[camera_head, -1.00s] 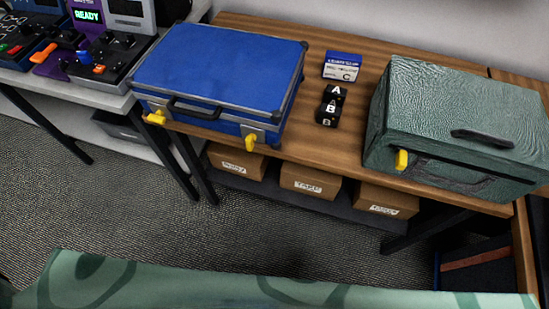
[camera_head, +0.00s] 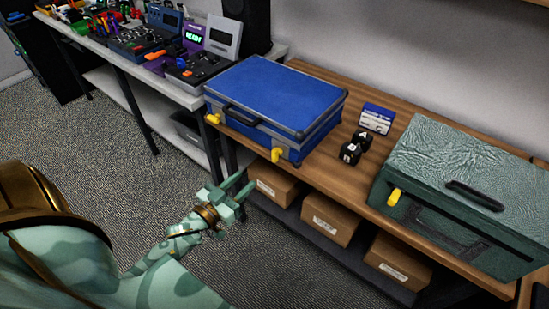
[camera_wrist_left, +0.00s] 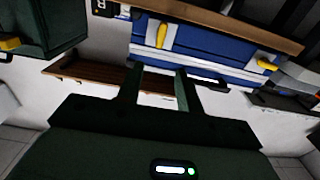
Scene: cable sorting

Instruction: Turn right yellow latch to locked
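The blue case (camera_head: 275,100) lies shut on the wooden table. Its right yellow latch (camera_head: 277,155) sticks out at the right of the front face, and its left yellow latch (camera_head: 213,119) is at the other front corner. In the left wrist view the picture is flipped, with the right latch (camera_wrist_left: 162,35) above the fingers and the left latch (camera_wrist_left: 267,64) to the right. My left gripper (camera_head: 238,188) is in front of and below the blue case, apart from the latch. Its two fingers (camera_wrist_left: 159,92) stand apart with nothing between them. My right gripper is not in view.
A green case (camera_head: 455,190) with a yellow latch (camera_head: 394,197) stands on the right of the table. Black blocks (camera_head: 355,147) and a small blue-white box (camera_head: 377,118) lie between the cases. Cardboard boxes (camera_head: 333,217) sit on the shelf below. The floor in front is clear.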

